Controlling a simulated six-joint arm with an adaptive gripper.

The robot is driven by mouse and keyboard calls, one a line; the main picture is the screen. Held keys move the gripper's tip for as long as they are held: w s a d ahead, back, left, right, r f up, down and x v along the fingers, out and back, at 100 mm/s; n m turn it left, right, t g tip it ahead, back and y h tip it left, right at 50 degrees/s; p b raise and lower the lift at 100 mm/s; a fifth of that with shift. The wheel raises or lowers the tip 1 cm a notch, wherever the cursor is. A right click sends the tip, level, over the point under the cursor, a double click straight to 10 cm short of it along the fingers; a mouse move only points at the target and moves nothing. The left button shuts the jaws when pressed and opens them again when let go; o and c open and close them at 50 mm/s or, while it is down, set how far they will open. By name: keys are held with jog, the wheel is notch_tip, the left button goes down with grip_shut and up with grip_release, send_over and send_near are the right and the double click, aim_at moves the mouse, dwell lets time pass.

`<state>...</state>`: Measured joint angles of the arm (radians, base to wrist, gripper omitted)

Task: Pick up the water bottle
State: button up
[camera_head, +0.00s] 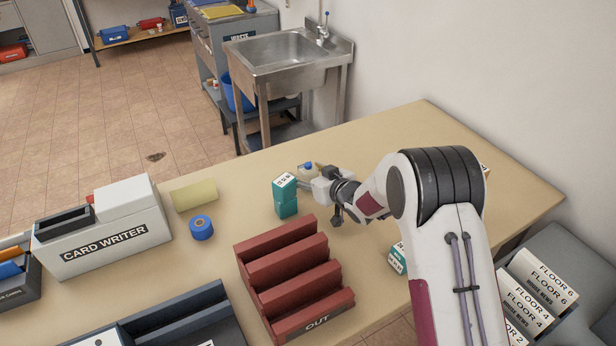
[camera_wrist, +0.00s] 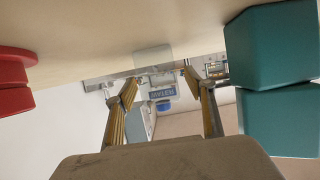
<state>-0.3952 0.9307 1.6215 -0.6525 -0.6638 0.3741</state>
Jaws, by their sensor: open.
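A small pale bottle-like thing with a blue cap (camera_head: 308,167) stands on the table just past my gripper in the head view; my gripper partly covers it, and I cannot be sure it is the water bottle. My gripper (camera_head: 306,181) is low over the table and points left. In the wrist view, which is upside down, my gripper (camera_wrist: 158,82) has its two fingers spread apart with nothing held between them. A faint whitish shape (camera_wrist: 152,57) shows ahead between the fingertips; I cannot tell if it is the bottle.
Stacked teal boxes (camera_head: 285,197) stand close to my gripper and also show in the wrist view (camera_wrist: 275,75). A red round thing (camera_wrist: 14,80) is at the wrist view's left. A red OUT rack (camera_head: 295,275), blue tape roll (camera_head: 201,228) and card writer (camera_head: 103,235) stand nearby.

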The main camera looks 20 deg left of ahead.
jog(key=c, duration=1)
jog(key=shift+r, duration=0.1)
jog(key=shift+r, duration=4.95)
